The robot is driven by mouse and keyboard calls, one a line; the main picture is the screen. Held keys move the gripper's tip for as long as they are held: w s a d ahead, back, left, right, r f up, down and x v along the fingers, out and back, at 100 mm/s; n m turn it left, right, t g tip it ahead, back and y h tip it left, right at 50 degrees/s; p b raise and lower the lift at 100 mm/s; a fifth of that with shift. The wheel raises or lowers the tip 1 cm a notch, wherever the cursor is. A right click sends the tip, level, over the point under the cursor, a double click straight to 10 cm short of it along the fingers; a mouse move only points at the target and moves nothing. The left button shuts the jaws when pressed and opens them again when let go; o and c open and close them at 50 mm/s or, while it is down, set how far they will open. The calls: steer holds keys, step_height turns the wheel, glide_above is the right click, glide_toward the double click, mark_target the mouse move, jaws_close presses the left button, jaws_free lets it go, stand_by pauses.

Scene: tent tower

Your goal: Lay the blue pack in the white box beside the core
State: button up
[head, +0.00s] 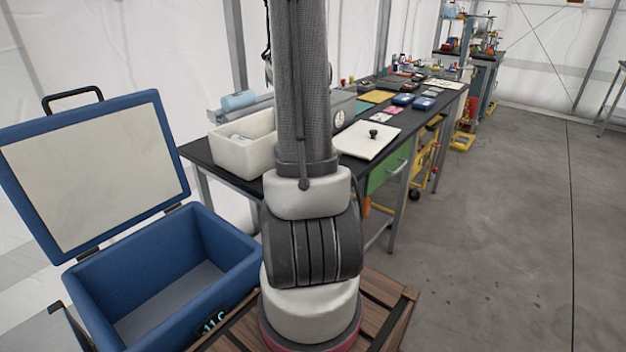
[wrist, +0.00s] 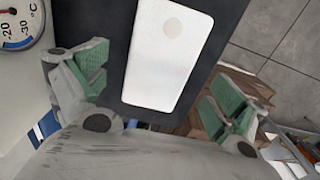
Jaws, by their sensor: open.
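My gripper (wrist: 160,88) is open in the wrist view, its green-padded fingers wide apart. A white, round-cornered slab (wrist: 160,62) with a pale round spot lies on the dark surface between and beyond the fingers, with none of it gripped. In the head view the open white box (head: 230,156) stands on the near end of the black table. A pale blue-grey thing shows partly inside it; I cannot tell whether it is the core. A light blue rounded piece (head: 238,100) rests on the grey ledge behind the box. I cannot tell which thing is the blue pack.
A blue cool box (head: 225,240) stands open at the left, lid raised. A white lid with a black knob (head: 373,133) lies on the table. Several small items line the far table. A dial (wrist: 17,22) is close to the left finger. The floor at right is clear.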

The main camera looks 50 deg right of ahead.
steer(key=shift+f, duration=1.4)
steer(key=c, duration=1.4)
steer(key=shift+r, duration=0.1)
